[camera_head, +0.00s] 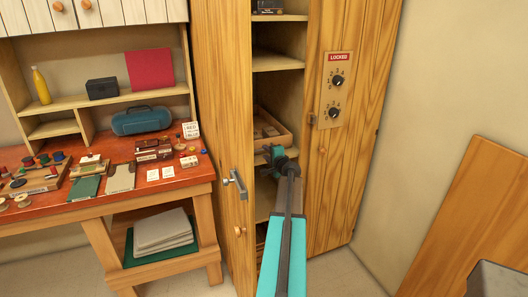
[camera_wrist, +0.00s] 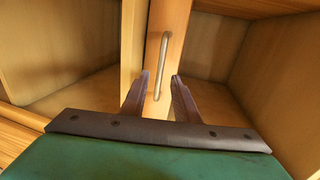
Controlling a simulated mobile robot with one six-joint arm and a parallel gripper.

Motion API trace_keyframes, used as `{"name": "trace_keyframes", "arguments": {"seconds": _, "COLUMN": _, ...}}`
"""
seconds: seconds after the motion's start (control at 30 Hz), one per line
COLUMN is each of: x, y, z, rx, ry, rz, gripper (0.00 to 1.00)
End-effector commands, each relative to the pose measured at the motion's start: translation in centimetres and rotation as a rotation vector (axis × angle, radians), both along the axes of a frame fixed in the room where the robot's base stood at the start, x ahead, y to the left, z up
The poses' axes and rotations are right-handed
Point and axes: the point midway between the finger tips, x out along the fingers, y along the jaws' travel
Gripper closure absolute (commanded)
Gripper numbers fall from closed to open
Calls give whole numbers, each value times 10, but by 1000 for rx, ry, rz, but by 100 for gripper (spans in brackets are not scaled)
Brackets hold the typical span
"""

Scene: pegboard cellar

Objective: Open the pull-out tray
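The pull-out tray (camera_head: 281,138) is a shallow wooden tray inside the tall wooden cabinet, on a middle level behind the opened left door. Its wooden front (camera_wrist: 180,30) shows in the wrist view with a slim metal bar handle (camera_wrist: 162,66) on it. My gripper (camera_wrist: 160,80) is open, with one finger on each side of the handle's lower end in that view. I cannot tell whether the fingers touch it. In the head view my gripper (camera_head: 269,153) is just below the tray's front, and my arm hides the handle.
The cabinet's left door (camera_head: 228,120) stands open beside my arm, with a metal handle (camera_head: 235,184). The right door (camera_head: 345,130) is shut, with a red LOCKED sign (camera_head: 339,57) and dials. A cluttered red-topped workbench (camera_head: 120,148) stands at left. A wooden panel (camera_head: 475,220) leans at right.

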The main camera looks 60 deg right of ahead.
Motion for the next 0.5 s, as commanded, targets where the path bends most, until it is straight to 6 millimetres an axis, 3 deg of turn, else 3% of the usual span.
{"name": "trace_keyframes", "arguments": {"seconds": 0.5, "x": 26, "y": -20, "z": -7, "rx": -1, "ry": 1, "rz": -1, "gripper": 72}}
